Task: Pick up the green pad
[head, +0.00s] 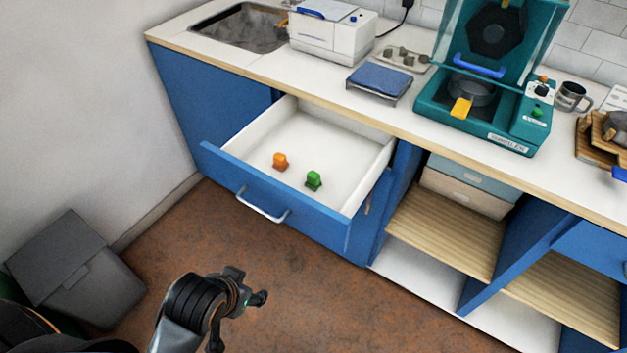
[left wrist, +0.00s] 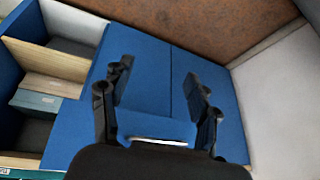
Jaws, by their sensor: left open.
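The green pad (head: 313,180) is a small green block-like piece lying in the open drawer, near its front panel, in the head view. A similar orange piece (head: 280,161) lies to its left, apart from it. My left gripper (head: 238,322) is open and empty over the floor, in front of the drawer and well away from the pad. In the left wrist view my left gripper (left wrist: 158,78) has its two fingers spread, with blue cabinet fronts beyond. The green pad does not show there. My right gripper is in neither view.
The open drawer (head: 334,138) has white walls, a blue front and a metal handle (head: 263,207). The counter above holds a white machine (head: 335,40), a blue-topped scale (head: 379,80) and a teal machine (head: 520,120). Open shelves (head: 447,228) stand right; a grey bin (head: 75,265) stands left.

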